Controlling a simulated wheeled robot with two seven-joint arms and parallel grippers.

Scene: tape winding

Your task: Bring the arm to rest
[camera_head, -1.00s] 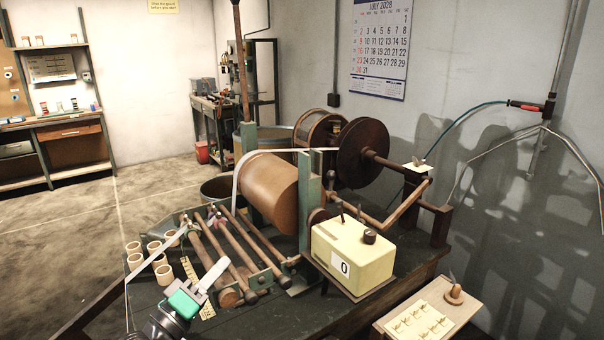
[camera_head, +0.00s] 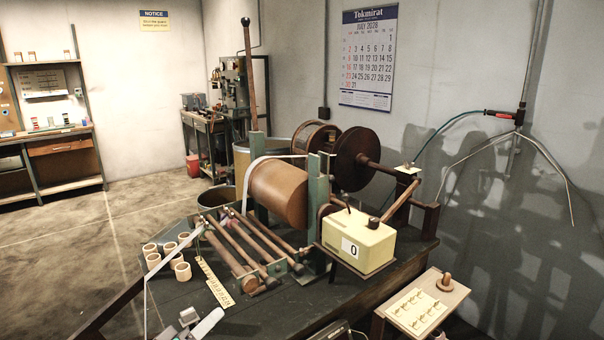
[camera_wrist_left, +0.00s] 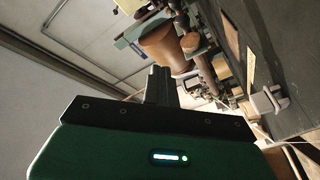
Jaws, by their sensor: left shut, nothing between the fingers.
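My right gripper is not in view.
Several small rings (camera_head: 170,250) and a ruler-like strip (camera_head: 214,284) lie on the bench near the gripper. A cream counter box reading 0 (camera_head: 375,240) stands right of the drum. A small stand (camera_head: 412,312) is at the lower right. Open floor lies left (camera_head: 100,225).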

